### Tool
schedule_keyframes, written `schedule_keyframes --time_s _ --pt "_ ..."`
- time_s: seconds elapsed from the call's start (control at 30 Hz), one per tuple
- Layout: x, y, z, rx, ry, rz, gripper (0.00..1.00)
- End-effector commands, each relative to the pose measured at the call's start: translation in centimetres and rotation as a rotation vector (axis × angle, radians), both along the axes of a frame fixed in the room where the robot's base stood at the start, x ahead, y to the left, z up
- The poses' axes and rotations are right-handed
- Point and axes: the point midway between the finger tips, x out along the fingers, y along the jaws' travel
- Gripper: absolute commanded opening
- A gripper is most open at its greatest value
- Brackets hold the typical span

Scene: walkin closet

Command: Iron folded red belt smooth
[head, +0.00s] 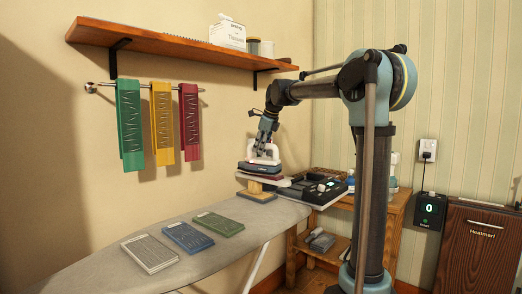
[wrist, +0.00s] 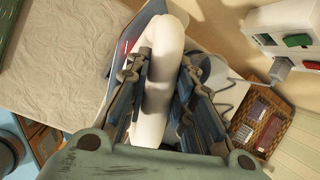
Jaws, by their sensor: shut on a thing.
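My gripper (head: 264,149) is shut on the white handle of the iron (head: 262,167), at the far end of the ironing board. In the wrist view, both fingers of my gripper (wrist: 161,78) flank the iron's pale handle (wrist: 157,106). A dark red wrinkled strip (head: 190,122) hangs at the right of the wall rail. No red folded piece shows on the board.
The ironing board (head: 105,243) carries folded white (head: 149,254), blue (head: 188,237) and green (head: 218,223) pieces. Green (head: 130,125) and yellow (head: 162,123) strips hang on the rail. A wooden side table (head: 398,207) stands right. A wicker basket (wrist: 277,119) holds folded pieces.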

Motion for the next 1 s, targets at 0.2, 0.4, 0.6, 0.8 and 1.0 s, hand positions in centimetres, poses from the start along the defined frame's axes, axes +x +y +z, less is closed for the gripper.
schedule_keyframes --time_s 0.2,0.4,0.6,0.8,1.0 --pt "0.0 0.0 0.0 0.000 0.000 0.000 0.00" --pt "0.0 0.0 0.3 0.000 0.000 0.000 0.00" --pt "0.0 0.0 1.6 0.000 0.000 0.000 0.00" --pt "0.0 0.0 3.0 0.000 0.000 0.000 0.00" --pt "0.0 0.0 4.4 0.001 0.000 0.000 0.00"
